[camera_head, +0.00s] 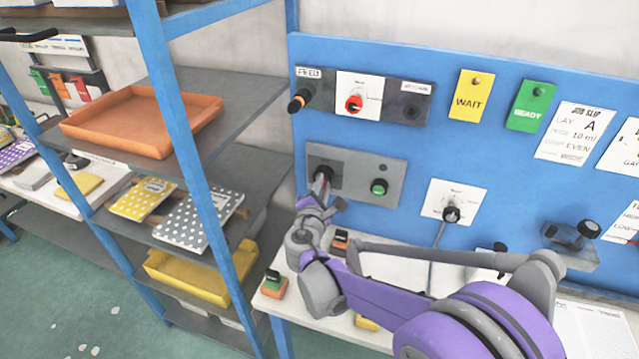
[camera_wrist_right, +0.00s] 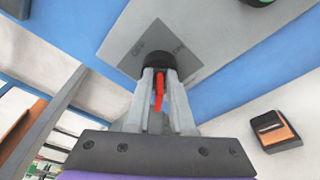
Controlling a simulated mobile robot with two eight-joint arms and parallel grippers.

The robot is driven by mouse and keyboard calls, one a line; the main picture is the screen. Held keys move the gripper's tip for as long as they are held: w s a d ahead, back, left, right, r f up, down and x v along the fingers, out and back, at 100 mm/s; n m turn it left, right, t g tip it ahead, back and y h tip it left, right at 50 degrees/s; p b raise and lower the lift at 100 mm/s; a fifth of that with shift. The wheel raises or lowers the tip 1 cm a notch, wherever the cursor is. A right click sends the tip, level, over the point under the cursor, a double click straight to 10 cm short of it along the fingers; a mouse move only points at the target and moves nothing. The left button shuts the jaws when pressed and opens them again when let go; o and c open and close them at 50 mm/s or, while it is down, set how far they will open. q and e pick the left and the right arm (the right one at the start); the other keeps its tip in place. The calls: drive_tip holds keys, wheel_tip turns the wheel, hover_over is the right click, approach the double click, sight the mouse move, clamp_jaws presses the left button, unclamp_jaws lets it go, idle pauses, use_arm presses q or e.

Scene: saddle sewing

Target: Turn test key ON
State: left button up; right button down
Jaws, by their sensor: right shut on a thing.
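The test key is red and sits in a round black switch (camera_head: 323,176) on the left of a grey panel (camera_head: 388,194) fixed to the blue board. My right gripper (camera_head: 318,195) is at this switch, with my purple arm reaching up from the lower right. In the right wrist view, the fingers of my right gripper (camera_wrist_right: 160,95) are shut on the red key (camera_wrist_right: 159,90), which shows between them. The black switch base (camera_wrist_right: 160,60) is just beyond the fingertips, on a grey plate with small lettering. My left gripper is not in view.
A green button (camera_head: 379,187) sits right of the switch. Above are a black-and-orange knob (camera_head: 300,100) and a red knob (camera_head: 354,103). A blue-framed shelf with an orange tray (camera_head: 142,122) stands close on the left. A small orange-and-black block (camera_head: 273,284) is on the table below.

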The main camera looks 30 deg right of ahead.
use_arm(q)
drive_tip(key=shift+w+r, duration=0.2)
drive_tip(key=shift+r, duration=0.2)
use_arm(e)
drive_tip(key=shift+d+f+m, duration=0.1)
drive_tip(key=shift+m, duration=1)
use_arm(q)
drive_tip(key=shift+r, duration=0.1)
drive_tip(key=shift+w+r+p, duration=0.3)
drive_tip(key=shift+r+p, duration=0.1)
drive_tip(key=shift+p, duration=0.1)
use_arm(e)
drive_tip(key=m, duration=0.1)
drive_tip(key=m+t, duration=0.1)
drive_tip(key=m, duration=0.1)
drive_tip(key=shift+s+f, duration=0.1)
drive_tip(key=shift+f, duration=0.15)
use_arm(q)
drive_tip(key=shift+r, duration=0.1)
use_arm(e)
drive_tip(key=m, duration=0.2)
drive_tip(key=shift+f+m+t+h+p, duration=0.15)
drive_tip(key=shift+m+t+h+p, duration=0.15)
drive_tip(key=shift+p, duration=0.05)
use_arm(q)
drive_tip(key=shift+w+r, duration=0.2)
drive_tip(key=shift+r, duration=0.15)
use_arm(e)
drive_tip(key=c, duration=0.8)
unclamp_jaws()
